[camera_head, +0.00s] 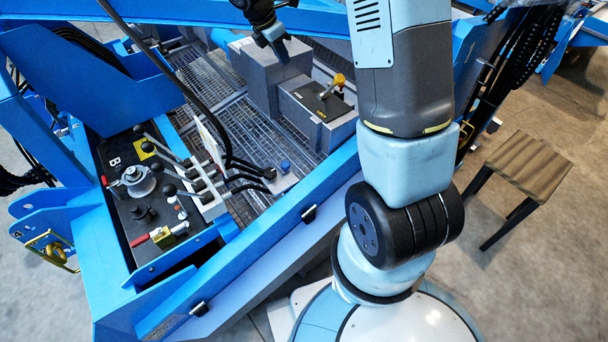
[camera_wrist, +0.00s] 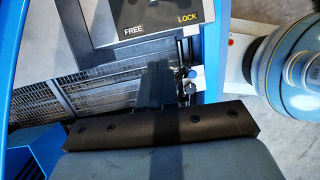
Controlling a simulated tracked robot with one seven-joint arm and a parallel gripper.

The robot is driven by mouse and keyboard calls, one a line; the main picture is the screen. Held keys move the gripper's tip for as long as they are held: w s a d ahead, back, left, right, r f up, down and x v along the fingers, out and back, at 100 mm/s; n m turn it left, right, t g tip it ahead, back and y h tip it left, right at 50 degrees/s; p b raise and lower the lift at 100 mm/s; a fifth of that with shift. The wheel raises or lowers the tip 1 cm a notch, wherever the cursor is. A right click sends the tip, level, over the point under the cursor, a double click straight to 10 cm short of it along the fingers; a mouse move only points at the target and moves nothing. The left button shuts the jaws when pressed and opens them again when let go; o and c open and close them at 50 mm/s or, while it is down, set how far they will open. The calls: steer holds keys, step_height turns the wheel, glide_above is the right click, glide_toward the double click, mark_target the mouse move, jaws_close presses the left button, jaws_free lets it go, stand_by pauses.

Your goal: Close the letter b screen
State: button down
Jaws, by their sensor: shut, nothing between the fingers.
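A black control panel marked with a white letter B (camera_head: 115,160) lies on the left of the blue machine in the head view. Several black-knobbed levers (camera_head: 157,168) stand along its right side. The screen is not clearly identifiable. My gripper (camera_head: 277,42) is shut and empty at the top of the head view, pointing down above a grey box (camera_head: 262,75), well to the right of the panel. A box with a yellow-knobbed handle (camera_head: 338,80) stands to its right. In the wrist view, a plate reading FREE and LOCK (camera_wrist: 150,22) shows at the top.
A metal grating walkway (camera_head: 240,115) lies between the panel and the grey boxes. A blue machine beam (camera_head: 290,205) runs diagonally in front. Red-handled valves (camera_head: 140,240) sit on the panel. A wooden-topped stool (camera_head: 530,165) stands on the floor at right.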

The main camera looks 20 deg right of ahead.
steer(key=w+a+f+n, duration=0.1)
steer(key=w+f+n, duration=0.15)
steer(key=f, duration=0.55)
steer(key=w+a+f+n+g+h, duration=0.15)
steer(key=f+n, duration=0.25)
steer(key=f, duration=0.4)
steer(key=w+a+f+n+y, duration=0.1)
steer(key=w+f+n, duration=0.25)
steer(key=f, duration=0.45)
steer(key=s+d+f+n, duration=0.1)
steer(key=s+f+n, duration=0.2)
steer(key=f, duration=0.8)
steer(key=s+d+f+n+g+h, duration=0.1)
steer(key=s+d+f+n, duration=0.1)
steer(key=f, duration=0.9)
steer(key=s+d+f+n, duration=0.2)
steer(key=s+f+n, duration=0.2)
steer(key=f, duration=0.7)
steer(key=shift+d+f+g+h, duration=0.1)
steer(key=shift+d+g+h, duration=0.05)
steer(key=shift+g+h, duration=0.1)
steer(key=shift+w+d+f, duration=0.15)
steer(key=shift+w+d, duration=0.05)
steer(key=shift+d, duration=0.45)
steer(key=shift+w+d+f, duration=0.2)
steer(key=shift+w+d, duration=0.05)
steer(key=shift+d, duration=0.4)
steer(key=shift+w+d+f, duration=0.15)
steer(key=shift+w+d, duration=0.05)
steer(key=shift+d, duration=0.45)
